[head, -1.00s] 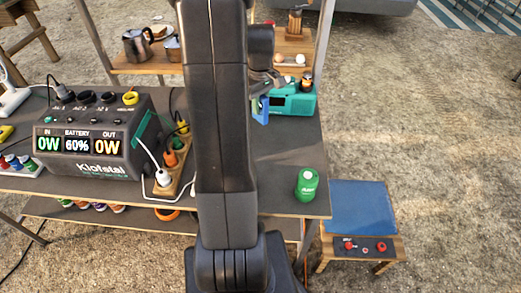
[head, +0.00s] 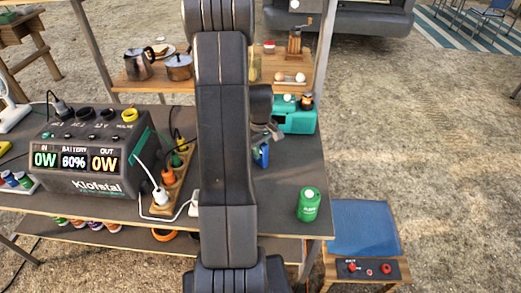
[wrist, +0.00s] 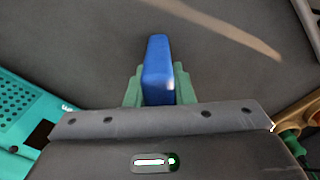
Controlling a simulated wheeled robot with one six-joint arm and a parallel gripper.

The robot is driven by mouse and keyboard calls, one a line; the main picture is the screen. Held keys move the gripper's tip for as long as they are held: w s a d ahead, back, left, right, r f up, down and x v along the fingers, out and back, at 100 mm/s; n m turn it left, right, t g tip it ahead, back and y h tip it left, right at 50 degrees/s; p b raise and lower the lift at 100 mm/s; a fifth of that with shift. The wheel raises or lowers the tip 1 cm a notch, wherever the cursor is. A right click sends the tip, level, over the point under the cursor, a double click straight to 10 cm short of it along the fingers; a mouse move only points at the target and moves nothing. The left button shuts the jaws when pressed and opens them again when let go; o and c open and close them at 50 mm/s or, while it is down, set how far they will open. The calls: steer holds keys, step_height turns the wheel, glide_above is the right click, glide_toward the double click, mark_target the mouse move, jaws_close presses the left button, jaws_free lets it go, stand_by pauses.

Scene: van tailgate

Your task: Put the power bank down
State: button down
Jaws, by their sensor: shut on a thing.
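The power bank, a blue block (wrist: 158,60), stands out from between the green finger pads of my gripper (wrist: 158,84) in the wrist view. My gripper is shut on it. The dark grey table top (wrist: 90,40) lies beyond it. In the head view the blue power bank (head: 262,157) shows just right of my arm, over the table top (head: 275,215) and in front of the teal box. My arm hides most of the gripper there. I cannot tell whether the power bank touches the table.
A teal box (head: 297,120) stands behind the power bank. A green can (head: 308,205) stands near the table's front right corner. A power station (head: 85,150) and a socket strip (head: 172,185) are on the left. Bare table lies between box and can.

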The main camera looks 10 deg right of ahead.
steer(key=shift+f, duration=0.2)
steer(key=c, duration=1.3)
jaws_free()
steer(key=shift+r, duration=0.1)
steer(key=shift+o, duration=0.2)
step_height(320, 180, up, 12)
steer(key=shift+r, duration=0.15)
